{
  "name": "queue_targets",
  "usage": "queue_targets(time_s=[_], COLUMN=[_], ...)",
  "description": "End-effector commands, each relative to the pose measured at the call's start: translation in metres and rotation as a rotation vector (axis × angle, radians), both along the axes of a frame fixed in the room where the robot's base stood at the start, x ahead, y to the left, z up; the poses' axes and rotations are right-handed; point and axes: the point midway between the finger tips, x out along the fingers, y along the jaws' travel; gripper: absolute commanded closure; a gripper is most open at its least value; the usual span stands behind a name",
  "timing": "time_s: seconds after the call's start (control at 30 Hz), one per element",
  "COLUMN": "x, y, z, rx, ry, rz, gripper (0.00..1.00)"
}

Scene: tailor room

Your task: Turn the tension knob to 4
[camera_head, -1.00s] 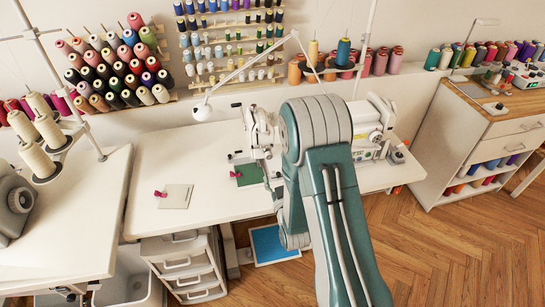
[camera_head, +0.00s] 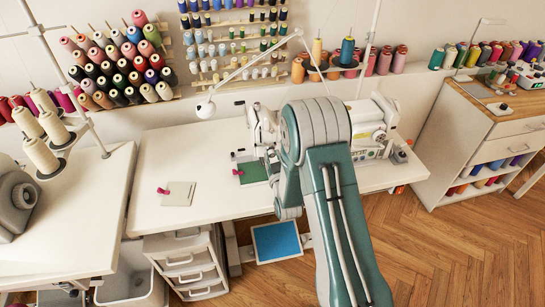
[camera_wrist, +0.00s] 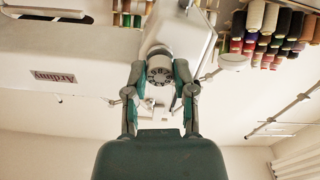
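The white sewing machine (camera_head: 387,108) stands on the white sewing table, partly hidden behind my arm. In the wrist view the machine body (camera_wrist: 60,65) appears upside down, with dark lettering on it. A round grey ridged knob (camera_wrist: 160,71) sticks out from its end; I cannot read any number on it. My gripper (camera_wrist: 160,75) has one finger on each side of this knob. The fingers are apart, and small gaps seem to show between them and the knob. In the head view my gripper is hidden behind my own arm.
A green cloth (camera_head: 252,173) lies by the needle area, and a pale cloth (camera_head: 179,193) with a pink clip lies to the left. A white lamp (camera_head: 206,109) reaches over the table. Thread racks (camera_head: 120,65) line the wall. A drawer unit (camera_head: 187,265) stands below.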

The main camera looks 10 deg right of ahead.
Motion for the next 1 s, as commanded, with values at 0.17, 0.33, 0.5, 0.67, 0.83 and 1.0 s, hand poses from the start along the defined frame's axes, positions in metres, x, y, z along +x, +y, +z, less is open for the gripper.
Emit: queue_targets(time_s=[0.17,0.33,0.5,0.67,0.83,1.0], x=[0.0011,0.0015,0.0016,0.0016,0.0017,0.0017], y=[0.001,0.0012,0.0013,0.0013,0.0013,0.0012], z=[0.0001,-0.0001,-0.0002,-0.0001,-0.0001,0.0], rx=[0.0,0.047,0.199,0.339,0.414,0.423], ry=[0.0,0.0,-0.001,-0.001,0.0,0.0], rz=[0.003,0.003,0.003,0.004,0.004,0.003], gripper=[1.0,1.0,1.0,1.0,1.0,1.0])
